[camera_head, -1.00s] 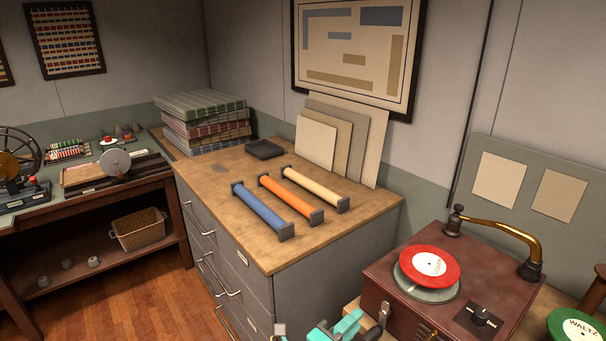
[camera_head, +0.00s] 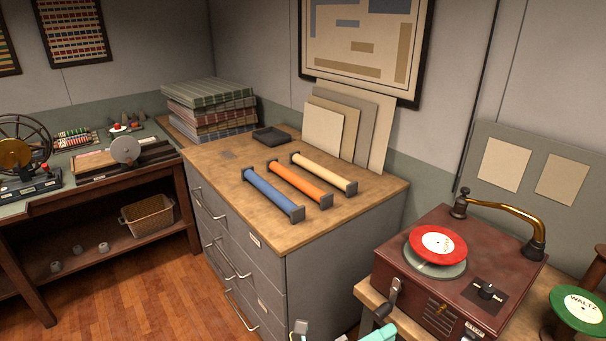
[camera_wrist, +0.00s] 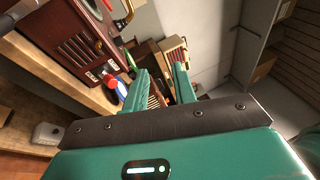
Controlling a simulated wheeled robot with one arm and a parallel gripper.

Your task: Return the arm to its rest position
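My gripper (camera_wrist: 161,88) shows in the wrist view as two teal fingers set apart, with background visible between them and nothing held. In the head view only a small teal part of my arm (camera_head: 381,334) shows at the bottom edge, below the record player (camera_head: 447,281); the fingertips cannot be made out there. In the wrist view the record player (camera_wrist: 75,35) lies to the upper left of the fingers.
A red record (camera_head: 438,241) sits on the player, and a green "WALTZ" record (camera_head: 579,305) is at the right. A cabinet (camera_head: 265,228) bears blue, orange and cream rolls. A workbench (camera_head: 100,198) stands at left. Wooden floor (camera_head: 150,290) shows clear between bench and cabinet.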

